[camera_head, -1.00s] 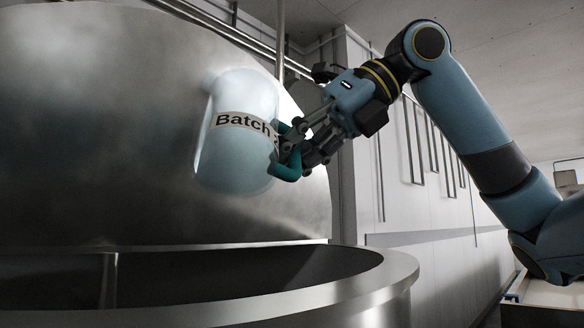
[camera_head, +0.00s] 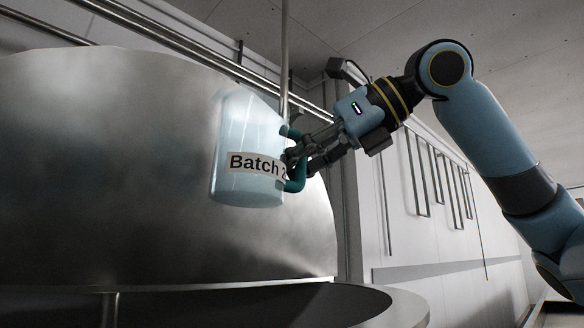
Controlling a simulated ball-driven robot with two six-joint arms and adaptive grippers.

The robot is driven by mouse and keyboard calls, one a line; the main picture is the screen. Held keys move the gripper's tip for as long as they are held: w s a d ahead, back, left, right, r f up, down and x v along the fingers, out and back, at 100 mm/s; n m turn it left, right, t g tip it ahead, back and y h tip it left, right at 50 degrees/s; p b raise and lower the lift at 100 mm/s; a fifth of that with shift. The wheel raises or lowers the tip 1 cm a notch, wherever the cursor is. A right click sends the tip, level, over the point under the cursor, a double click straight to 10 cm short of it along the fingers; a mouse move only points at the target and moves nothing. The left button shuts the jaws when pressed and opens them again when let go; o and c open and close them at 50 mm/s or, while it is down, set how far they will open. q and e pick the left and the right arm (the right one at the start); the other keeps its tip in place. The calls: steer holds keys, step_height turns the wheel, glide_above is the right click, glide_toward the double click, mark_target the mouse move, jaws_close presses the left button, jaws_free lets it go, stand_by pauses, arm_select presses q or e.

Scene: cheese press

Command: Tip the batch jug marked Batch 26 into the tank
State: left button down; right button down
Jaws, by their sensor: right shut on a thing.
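The batch jug (camera_head: 247,135) is pale, translucent blue-white, with a label that reads "Batch 2"; the rest of the number is hidden by my gripper. It has a teal handle (camera_head: 297,172) on its right side. My right gripper (camera_head: 294,155) is shut on that handle and holds the jug in the air, nearly upright with a slight tilt. The tank (camera_head: 400,308) shows at the bottom as a dark opening with a metal rim; the jug is above it. The tank's inside is mostly out of view. My left gripper is not in view.
A large domed metal body (camera_head: 110,170) fills the left side, close behind the jug. Metal pipes (camera_head: 165,40) run along the wall above it, and a thin vertical pipe (camera_head: 285,50) stands behind the jug. Frames hang on the right wall (camera_head: 440,185). Air left of the jug is free.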

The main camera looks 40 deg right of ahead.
steer(key=s+b, duration=0.5)
steer(key=s, duration=0.6)
steer(key=shift+s, duration=0.15)
steer(key=shift+d, duration=0.15)
steer(key=s+b, duration=0.1)
steer(key=s, duration=1.1)
steer(key=shift+d, duration=0.1)
